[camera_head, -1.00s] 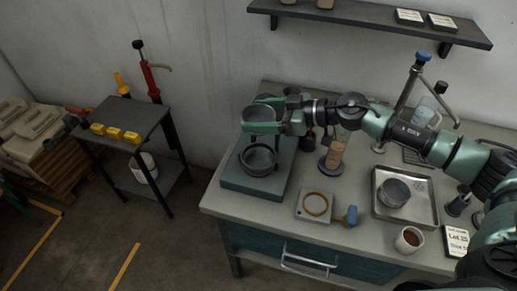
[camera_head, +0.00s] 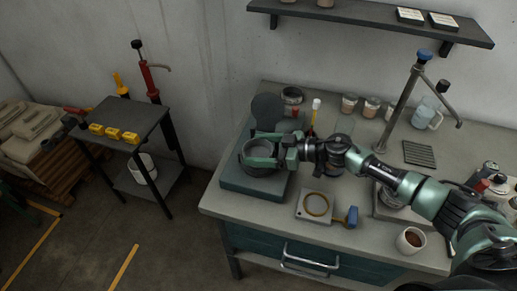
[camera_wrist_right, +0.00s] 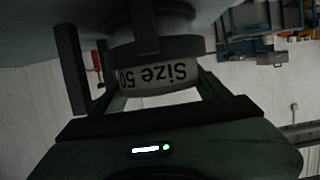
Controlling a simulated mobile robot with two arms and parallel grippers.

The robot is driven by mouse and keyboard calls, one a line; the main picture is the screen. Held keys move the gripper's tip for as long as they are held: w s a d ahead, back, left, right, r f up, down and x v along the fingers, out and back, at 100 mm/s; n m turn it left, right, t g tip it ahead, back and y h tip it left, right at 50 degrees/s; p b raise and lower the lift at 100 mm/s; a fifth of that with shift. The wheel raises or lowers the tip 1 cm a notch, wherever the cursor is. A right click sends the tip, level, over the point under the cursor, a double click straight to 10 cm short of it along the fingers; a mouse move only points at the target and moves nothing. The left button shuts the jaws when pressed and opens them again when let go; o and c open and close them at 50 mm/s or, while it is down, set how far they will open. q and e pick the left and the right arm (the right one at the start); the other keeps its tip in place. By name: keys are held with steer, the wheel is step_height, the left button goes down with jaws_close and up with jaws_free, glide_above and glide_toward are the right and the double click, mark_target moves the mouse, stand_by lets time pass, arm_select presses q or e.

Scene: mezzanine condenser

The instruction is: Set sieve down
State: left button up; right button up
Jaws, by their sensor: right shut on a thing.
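The sieve (camera_head: 255,171) is a round grey metal ring low over the teal block (camera_head: 236,183) at the left end of the bench. My right gripper (camera_head: 261,156) is shut on a sieve, with its fingers across the upper part. In the right wrist view the held sieve (camera_wrist_right: 157,77) sits between the fingers and bears an upside-down "Size 50" label. A second sieve ring stood on the block earlier; now the held one hides or merges with it, and I cannot tell whether they touch. My left gripper is not in view.
A dark round disc (camera_head: 267,109) stands behind the block. A square plate with a yellow ring (camera_head: 316,205), a blue-handled brush (camera_head: 351,216) and a brown-filled cup (camera_head: 409,240) lie to the right. A metal stand (camera_head: 403,98) rises behind my arm. A side table (camera_head: 128,118) stands left.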

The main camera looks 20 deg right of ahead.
steer(key=o, duration=1.1)
steer(key=shift+f, duration=0.15)
steer(key=shift+o, duration=0.2)
steer(key=shift+d+r, duration=0.1)
steer(key=shift+r, duration=0.1)
steer(key=b+v, duration=0.3)
steer(key=v, duration=0.8)
steer(key=shift+s+d+r, duration=0.2)
steer(key=shift+s+d, duration=0.05)
steer(key=shift+d, duration=0.05)
steer(key=shift+a, duration=0.1)
